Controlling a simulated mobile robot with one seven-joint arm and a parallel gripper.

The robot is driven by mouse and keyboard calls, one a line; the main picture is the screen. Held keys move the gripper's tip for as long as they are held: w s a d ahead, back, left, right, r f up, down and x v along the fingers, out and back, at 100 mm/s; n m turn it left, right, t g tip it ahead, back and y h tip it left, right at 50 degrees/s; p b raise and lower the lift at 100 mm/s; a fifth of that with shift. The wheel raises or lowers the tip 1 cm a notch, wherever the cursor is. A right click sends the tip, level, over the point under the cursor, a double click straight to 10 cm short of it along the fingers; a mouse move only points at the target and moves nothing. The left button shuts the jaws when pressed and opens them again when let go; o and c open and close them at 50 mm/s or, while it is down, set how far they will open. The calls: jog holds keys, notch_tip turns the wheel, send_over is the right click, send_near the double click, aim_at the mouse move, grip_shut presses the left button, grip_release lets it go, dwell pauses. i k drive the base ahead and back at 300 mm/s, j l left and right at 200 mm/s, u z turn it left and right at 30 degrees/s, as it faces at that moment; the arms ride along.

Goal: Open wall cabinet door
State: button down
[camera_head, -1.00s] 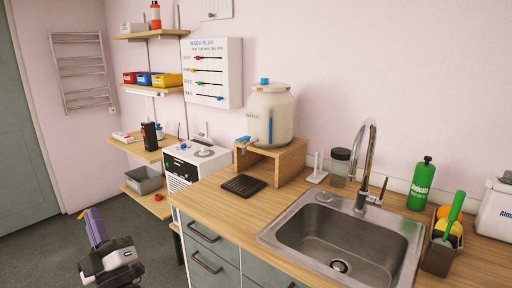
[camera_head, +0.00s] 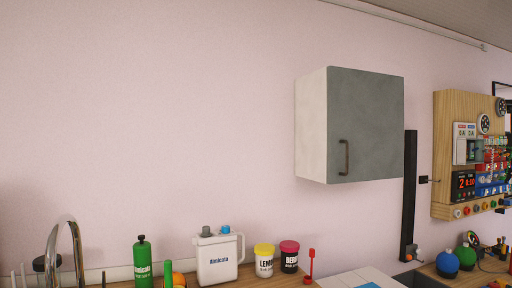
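The wall cabinet (camera_head: 312,125) hangs on the pink wall right of centre in the head view. It has white sides and one grey-green door (camera_head: 370,115), which is shut. A dark vertical bar handle (camera_head: 344,157) sits low on the door, near its left edge. My gripper is not in view, so its state and its distance from the handle do not show.
Below are a counter with a tap (camera_head: 65,250), a green bottle (camera_head: 142,262), a white jug (camera_head: 217,257), a yellow-lidded tub (camera_head: 264,261) and a pink-lidded tub (camera_head: 289,257). A black vertical post (camera_head: 409,195) and a wooden panel (camera_head: 443,150) stand right of the cabinet. The wall left of it is bare.

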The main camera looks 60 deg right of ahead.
aim_at(366, 109)
jog(key=z, duration=2.2)
